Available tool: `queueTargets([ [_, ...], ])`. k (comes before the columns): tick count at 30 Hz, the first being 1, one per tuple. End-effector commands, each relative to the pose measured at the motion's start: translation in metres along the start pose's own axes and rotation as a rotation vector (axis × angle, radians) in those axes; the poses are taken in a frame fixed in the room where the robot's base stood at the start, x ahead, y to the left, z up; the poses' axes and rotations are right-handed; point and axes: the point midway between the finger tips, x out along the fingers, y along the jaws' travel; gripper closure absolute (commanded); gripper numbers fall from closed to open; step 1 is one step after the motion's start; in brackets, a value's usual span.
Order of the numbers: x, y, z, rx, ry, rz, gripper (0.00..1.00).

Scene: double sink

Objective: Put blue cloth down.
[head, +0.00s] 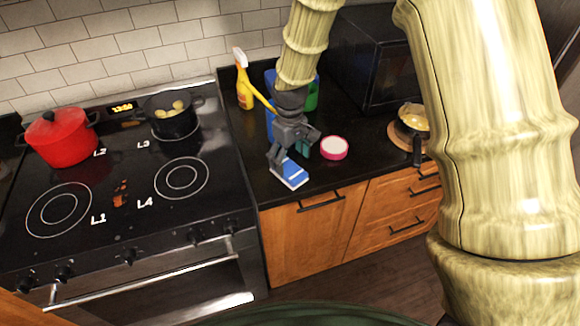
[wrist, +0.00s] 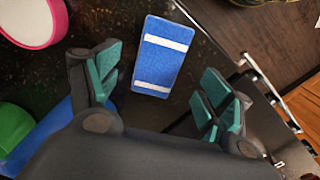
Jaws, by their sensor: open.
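The blue cloth (head: 291,173) has white stripes and lies flat on the black counter near its front edge, just right of the stove. In the wrist view the cloth (wrist: 161,56) lies beyond and between the fingertips, apart from both pads as far as I can see. My gripper (head: 283,153) is above and just behind the cloth, pointing down. In the wrist view my gripper (wrist: 165,95) is open, with teal pads spread wide and nothing between them.
A pink-rimmed round item (head: 334,148) lies right of my gripper. A yellow spray bottle (head: 243,85) and blue and green items stand behind it. A black microwave (head: 372,60) and a pan (head: 413,122) are further right. The stove holds a red pot (head: 62,138) and a black pot (head: 170,118).

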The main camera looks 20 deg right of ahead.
Motion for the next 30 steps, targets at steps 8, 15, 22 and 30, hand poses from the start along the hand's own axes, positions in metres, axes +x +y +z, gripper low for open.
queueTargets([
  [8,-0.034,0.001,-0.001,0.000,0.003,0.001,0.20],
  [15,-0.056,0.000,-0.001,0.000,0.002,0.000,0.20],
  [22,-0.063,0.000,0.000,0.000,0.000,0.000,0.20],
  [30,-0.063,0.000,0.000,0.000,0.000,0.000,0.20],
])
